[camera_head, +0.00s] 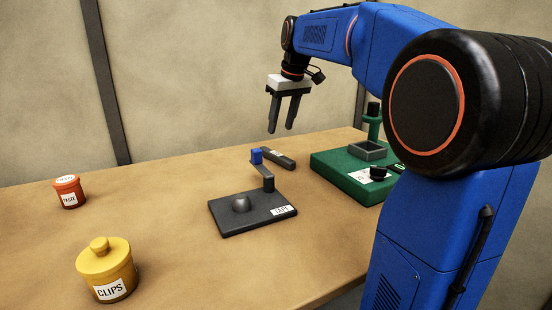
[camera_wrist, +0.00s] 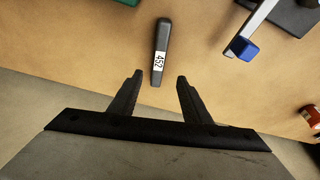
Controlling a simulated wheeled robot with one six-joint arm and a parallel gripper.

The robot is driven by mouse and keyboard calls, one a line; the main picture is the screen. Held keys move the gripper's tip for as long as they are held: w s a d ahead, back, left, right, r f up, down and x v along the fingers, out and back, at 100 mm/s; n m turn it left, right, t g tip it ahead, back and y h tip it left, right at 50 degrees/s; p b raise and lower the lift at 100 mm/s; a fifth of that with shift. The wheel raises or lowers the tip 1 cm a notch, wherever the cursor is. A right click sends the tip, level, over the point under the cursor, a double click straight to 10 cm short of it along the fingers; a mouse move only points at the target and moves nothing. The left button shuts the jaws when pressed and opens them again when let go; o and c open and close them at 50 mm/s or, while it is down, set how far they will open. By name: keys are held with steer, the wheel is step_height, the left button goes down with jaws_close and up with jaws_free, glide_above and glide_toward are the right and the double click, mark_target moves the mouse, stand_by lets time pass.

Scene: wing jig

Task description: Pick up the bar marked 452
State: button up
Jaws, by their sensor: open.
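The bar marked 452 (camera_wrist: 161,42) is dark grey with a white label and lies on the table in the wrist view. In the head view the dark bar (camera_head: 281,160) lies behind the black base with the bracket; its label is too small to read there. My gripper (camera_head: 281,131) is open and empty, raised above the table behind the bar. In the wrist view the two fingers of my gripper (camera_wrist: 159,76) are spread apart, with the labelled end of the bar showing just beyond and between the tips.
A black base with a bracket and blue tip (camera_head: 230,217) stands close in front of the bar. A green fixture (camera_head: 340,181) stands to its right. A yellow CLIPS jar (camera_head: 106,270) and a red jar (camera_head: 69,192) stand at left. The table's left middle is clear.

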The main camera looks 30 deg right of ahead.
glide_above(276, 154)
steer(key=s, duration=0.1)
steer(key=f, duration=0.4)
steer(key=shift+s+d+f, duration=0.1)
steer(key=shift+s+f, duration=0.1)
steer(key=shift+f, duration=0.2)
steer(key=x, duration=0.3)
steer(key=shift+s+d+f, duration=0.15)
steer(key=shift+f, duration=0.3)
steer(key=shift+w+f, duration=0.25)
steer(key=shift+f, duration=0.4)
jaws_close()
